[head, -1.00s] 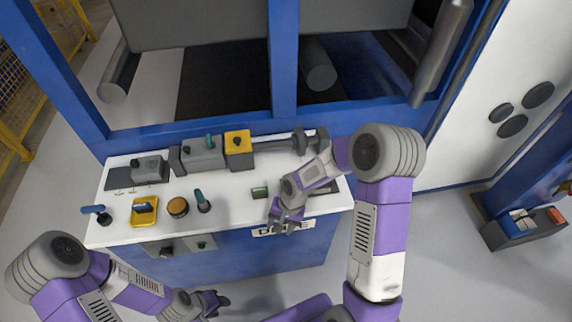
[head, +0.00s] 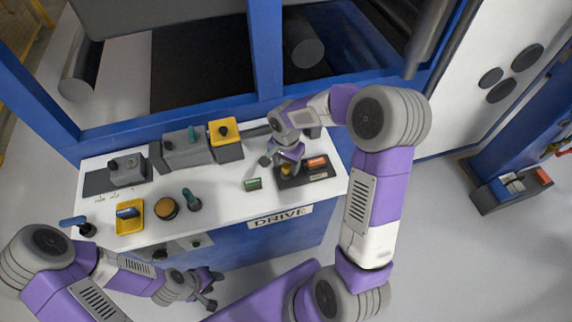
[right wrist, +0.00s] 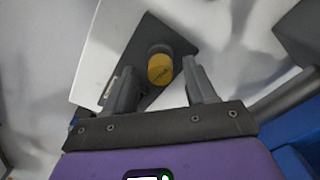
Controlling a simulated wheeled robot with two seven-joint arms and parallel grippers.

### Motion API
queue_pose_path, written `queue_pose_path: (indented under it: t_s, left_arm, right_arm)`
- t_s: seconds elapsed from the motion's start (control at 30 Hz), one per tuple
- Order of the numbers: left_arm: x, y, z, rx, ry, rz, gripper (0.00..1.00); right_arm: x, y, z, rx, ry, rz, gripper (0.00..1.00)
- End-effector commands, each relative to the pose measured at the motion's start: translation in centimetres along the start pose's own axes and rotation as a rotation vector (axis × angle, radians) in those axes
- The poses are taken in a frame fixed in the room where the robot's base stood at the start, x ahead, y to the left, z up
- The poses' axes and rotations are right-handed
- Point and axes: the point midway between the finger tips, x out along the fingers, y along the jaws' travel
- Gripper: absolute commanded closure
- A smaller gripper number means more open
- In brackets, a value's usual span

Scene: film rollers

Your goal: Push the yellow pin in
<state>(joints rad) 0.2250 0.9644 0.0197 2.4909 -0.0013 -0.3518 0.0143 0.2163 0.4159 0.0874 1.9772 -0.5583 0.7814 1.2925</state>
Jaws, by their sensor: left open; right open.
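The yellow pin shows in the right wrist view as a round yellow cap (right wrist: 160,68) on a dark block (right wrist: 150,38). In the head view a bit of the yellow pin (head: 287,169) shows below my right gripper (head: 281,163), which partly hides it. My right gripper is open; in the right wrist view its fingers (right wrist: 160,84) stand on either side of the cap, with gaps visible. I cannot tell how far in the pin is. My left gripper (head: 208,289) is open and empty, in front of the white-topped console.
A blue frame (head: 265,70) stands behind. A DRIVE label (head: 280,217) is on the front.

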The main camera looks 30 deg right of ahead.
Motion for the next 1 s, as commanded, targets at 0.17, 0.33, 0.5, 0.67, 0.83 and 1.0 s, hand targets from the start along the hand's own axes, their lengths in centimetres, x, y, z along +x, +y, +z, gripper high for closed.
queue_pose_path:
  t_s: [0.17,0.33,0.5,0.67,0.83,1.0]
  left_arm:
    - [0.09,-0.02,-0.02,0.000,0.000,0.000,0.57]
    - [0.06,-0.01,-0.02,0.000,0.000,0.000,0.57]
    - [0.07,-0.01,-0.02,0.000,0.000,0.000,0.57]
    - [0.07,-0.02,-0.02,0.000,0.000,0.000,0.57]
    - [0.07,-0.02,-0.02,0.000,0.000,0.000,0.57]
    - [0.56,-0.20,-0.04,0.000,0.000,0.000,0.57]
  right_arm:
    - [0.42,0.01,-0.01,0.000,0.000,0.000,0.44]
    - [0.39,0.01,0.00,-0.001,0.000,0.000,0.47]
    - [0.39,0.01,0.01,-0.001,0.000,0.000,0.73]
    - [0.39,0.01,0.01,-0.001,0.000,0.000,0.98]
    - [0.38,0.01,0.01,-0.001,0.000,0.000,1.00]
    - [0.92,-0.01,0.03,-0.001,0.000,0.000,1.00]
